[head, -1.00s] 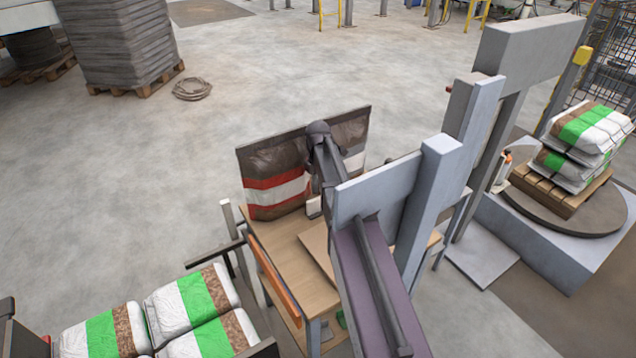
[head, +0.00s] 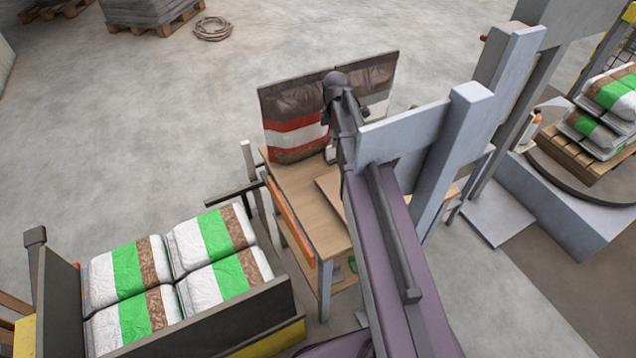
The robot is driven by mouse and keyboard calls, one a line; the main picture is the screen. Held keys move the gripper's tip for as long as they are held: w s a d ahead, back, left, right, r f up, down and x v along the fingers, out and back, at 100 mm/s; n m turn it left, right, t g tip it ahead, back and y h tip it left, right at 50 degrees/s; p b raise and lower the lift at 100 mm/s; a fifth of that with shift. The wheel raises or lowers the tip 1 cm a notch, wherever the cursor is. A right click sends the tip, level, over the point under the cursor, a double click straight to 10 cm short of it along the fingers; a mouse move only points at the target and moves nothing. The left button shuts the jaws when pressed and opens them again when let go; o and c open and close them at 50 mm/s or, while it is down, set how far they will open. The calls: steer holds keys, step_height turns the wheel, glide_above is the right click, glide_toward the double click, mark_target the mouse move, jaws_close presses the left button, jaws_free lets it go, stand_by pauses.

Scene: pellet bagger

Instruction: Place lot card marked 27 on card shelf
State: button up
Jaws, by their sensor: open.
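My arm reaches up from the bottom right to a dark wrist over the wooden table (head: 290,190). My gripper (head: 331,152) hangs below the wrist, near the front of the bag display; it is small and partly hidden by my arm, and it is open. I cannot make out a lot card marked 27 or any number. I cannot tell which part is the card shelf. A flat board (head: 328,188) lies on the table, partly behind my arm. Small green and grey items (head: 350,264) show under the tabletop.
Brown bags with red and white bands (head: 293,130) stand upright at the table's back. A grey post and panel (head: 455,140) stand close right of my arm. A bin of green-and-white bags (head: 130,285) is at lower left. Stacked bags (head: 605,125) stand right.

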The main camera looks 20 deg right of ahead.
steer(key=s+a+m, duration=0.5)
steer(key=s+m, duration=0.3)
steer(key=s+a+m, duration=0.5)
steer(key=s+m, duration=0.3)
steer(key=s, duration=0.1)
steer(key=shift+a, duration=0.15)
